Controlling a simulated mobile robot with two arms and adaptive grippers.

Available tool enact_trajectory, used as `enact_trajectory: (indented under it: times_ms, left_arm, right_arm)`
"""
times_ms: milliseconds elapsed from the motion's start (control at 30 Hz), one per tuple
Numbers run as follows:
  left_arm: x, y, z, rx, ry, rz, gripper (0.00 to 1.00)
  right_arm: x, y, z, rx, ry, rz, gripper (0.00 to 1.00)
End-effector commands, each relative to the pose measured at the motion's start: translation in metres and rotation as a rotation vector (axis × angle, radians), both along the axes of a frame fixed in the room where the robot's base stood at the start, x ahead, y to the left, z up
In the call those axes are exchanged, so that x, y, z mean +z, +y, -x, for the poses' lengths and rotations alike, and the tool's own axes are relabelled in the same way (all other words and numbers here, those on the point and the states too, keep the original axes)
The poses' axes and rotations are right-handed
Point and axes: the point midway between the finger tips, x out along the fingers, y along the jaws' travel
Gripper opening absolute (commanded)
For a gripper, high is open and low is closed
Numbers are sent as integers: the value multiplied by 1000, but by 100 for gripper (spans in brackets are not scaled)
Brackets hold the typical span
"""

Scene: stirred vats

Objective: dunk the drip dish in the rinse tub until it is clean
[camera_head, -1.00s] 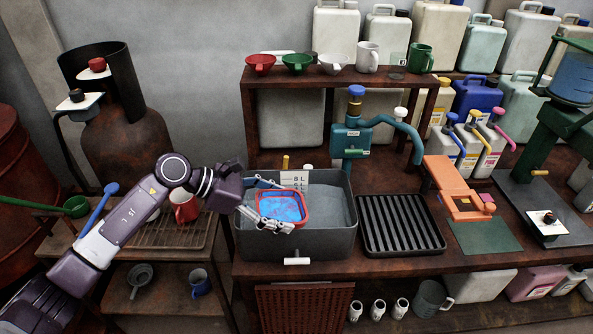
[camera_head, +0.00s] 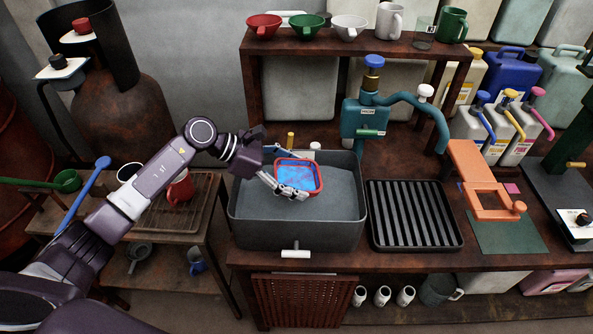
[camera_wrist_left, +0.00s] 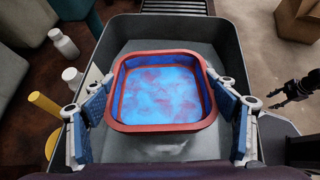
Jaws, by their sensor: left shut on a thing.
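The drip dish (camera_head: 297,177) is a square red dish with rounded corners, its inside covered with blue and some reddish patches. My left gripper (camera_head: 286,172) is shut on it, and the dish is over the rinse tub (camera_head: 298,233), a dark grey open box with grey contents. In the left wrist view the dish (camera_wrist_left: 162,127) sits between the two fingers, one on each side, with the tub wall (camera_wrist_left: 228,45) around it. Whether its underside touches the tub's contents cannot be told. A dark gripper (camera_wrist_left: 294,90), probably my right one, shows at the right edge there; its jaw state is unclear.
A black ribbed rack (camera_head: 415,214) stands right of the tub. A teal pump (camera_head: 366,118) with a curved spout is behind it. A shelf (camera_head: 355,43) with funnels and mugs is above. An orange stand (camera_head: 485,185) is further right. A yellow post (camera_wrist_left: 45,103) is close to the left finger.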

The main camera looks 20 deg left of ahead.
Motion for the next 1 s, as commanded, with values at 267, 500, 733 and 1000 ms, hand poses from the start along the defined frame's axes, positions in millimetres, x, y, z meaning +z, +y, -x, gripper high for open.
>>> enact_trajectory:
  times_ms: [267,500,733,1000]
  left_arm:
    - [-31,-1,0,1,1,2,35]
    - [-55,-2,0,0,0,2,35]
    - [-76,-1,0,1,1,1,35]
    - [-88,-2,0,1,0,1,35]
  right_arm:
    - [-17,0,0,0,0,0,44]
    - [-30,0,0,0,0,0,44]
    - [-41,0,0,0,0,0,44]
    - [-46,0,0,0,-1,0,44]
